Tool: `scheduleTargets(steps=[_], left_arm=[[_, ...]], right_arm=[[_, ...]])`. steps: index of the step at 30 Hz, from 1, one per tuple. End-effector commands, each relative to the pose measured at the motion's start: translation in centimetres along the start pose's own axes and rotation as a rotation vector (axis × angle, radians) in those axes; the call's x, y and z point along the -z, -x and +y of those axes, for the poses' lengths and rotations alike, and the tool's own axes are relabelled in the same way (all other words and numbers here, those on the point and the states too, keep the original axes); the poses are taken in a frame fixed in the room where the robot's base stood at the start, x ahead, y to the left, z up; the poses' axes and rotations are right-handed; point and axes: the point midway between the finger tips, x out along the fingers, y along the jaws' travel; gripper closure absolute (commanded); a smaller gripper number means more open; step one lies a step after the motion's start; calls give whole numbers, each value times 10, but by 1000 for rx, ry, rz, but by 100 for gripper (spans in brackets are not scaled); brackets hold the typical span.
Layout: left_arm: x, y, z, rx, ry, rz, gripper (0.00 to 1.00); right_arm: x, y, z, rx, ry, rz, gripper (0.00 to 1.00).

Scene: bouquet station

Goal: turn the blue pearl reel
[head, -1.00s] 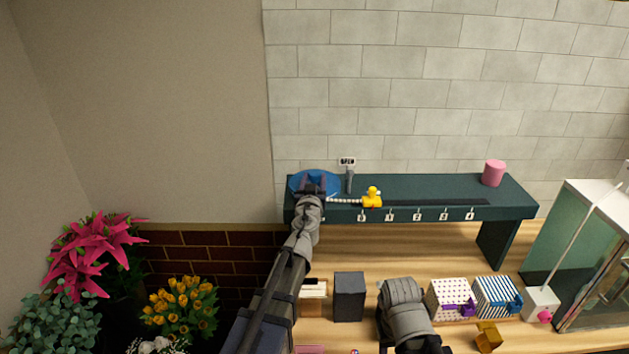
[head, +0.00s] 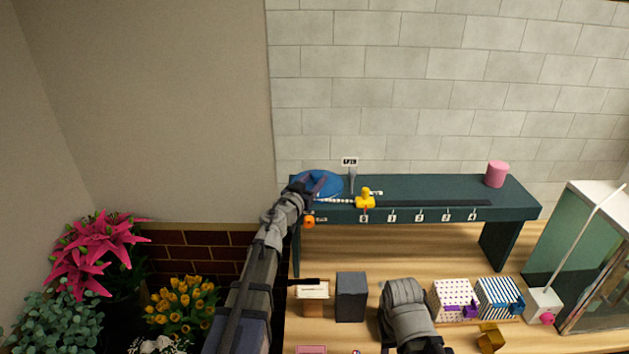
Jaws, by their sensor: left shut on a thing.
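The blue pearl reel (head: 325,178) is a flat blue disc at the left end of the dark teal bench. My left gripper (head: 308,187) is at the reel's left front side, shut on it; its fingertips and the exact part held are hard to make out. A string of white pearls (head: 335,201) runs from the reel to a yellow duck-shaped slider (head: 366,201) in the bench's dark slot. The right arm's grey link shows low in the middle, but its gripper does not.
A SPIN sign (head: 349,161) stands behind the reel and a pink cylinder (head: 497,174) at the bench's right end. An orange knob (head: 309,221) is on the front left. Below are a dark box (head: 351,297), a dotted box (head: 453,299) and a striped box (head: 498,296).

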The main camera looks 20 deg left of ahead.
Motion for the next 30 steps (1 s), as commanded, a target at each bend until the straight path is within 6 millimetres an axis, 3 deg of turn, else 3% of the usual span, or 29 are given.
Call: scheduleTargets(steps=[18, 19, 26, 30], left_arm=[[0, 0, 0, -36, 2, 0, 100], [0, 0, 0, -36, 2, 0, 45], [0, 0, -1, -35, 1, 0, 20], [0, 0, -1, -34, 1, 0, 19]], right_arm=[[0, 0, 0, 0, 0, 0, 50], [0, 0, 0, 0, 0, 0, 50], [0, 0, 0, 0, 0, 0, 50], [0, 0, 0, 0, 0, 0, 50]])
